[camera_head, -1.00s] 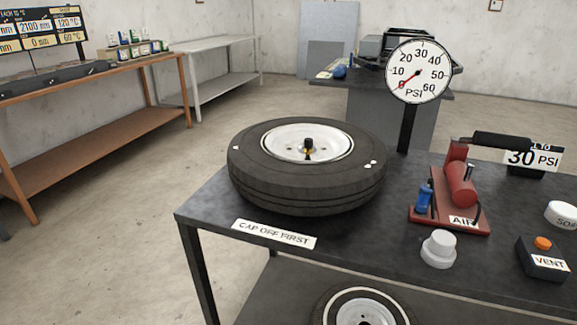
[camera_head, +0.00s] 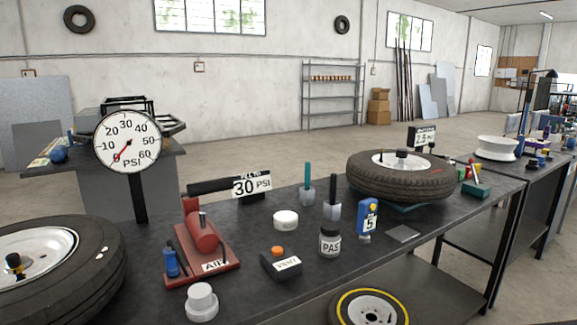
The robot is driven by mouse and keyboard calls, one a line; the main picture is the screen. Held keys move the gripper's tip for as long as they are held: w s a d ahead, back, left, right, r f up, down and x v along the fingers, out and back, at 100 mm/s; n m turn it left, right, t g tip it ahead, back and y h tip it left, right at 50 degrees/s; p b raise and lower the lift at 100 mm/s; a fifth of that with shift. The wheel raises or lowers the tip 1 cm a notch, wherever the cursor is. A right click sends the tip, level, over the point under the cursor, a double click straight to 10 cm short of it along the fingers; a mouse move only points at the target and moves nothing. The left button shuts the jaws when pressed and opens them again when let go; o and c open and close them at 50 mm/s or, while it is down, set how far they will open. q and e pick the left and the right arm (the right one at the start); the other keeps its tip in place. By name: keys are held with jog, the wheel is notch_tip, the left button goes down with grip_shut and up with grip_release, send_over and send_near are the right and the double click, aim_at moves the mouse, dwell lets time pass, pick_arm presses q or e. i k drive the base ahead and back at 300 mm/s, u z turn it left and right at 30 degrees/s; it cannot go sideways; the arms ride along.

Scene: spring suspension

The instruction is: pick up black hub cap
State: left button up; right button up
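A small black cap (camera_head: 402,153) sits upright at the centre of the white rim of the right-hand tire (camera_head: 400,183), which lies flat near the far right end of the dark table; it looks like the black hub cap. A thin dark stem (camera_head: 381,155) stands beside it on the same rim. Another small black cap with a yellowish part below it (camera_head: 14,261) stands on the rim of the left tire (camera_head: 75,280), cut off by the picture's left edge. Neither of my grippers is in view.
Between the tires stand a red air pump (camera_head: 202,240), a PSI gauge (camera_head: 127,142), a vent box (camera_head: 281,263), a PAS jar (camera_head: 330,241), white knobs and upright tools.

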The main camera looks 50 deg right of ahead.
aim_at(532, 164)
jog(key=z, duration=3.55)
jog(key=i, duration=6.85)
jog(key=u, duration=3.85)
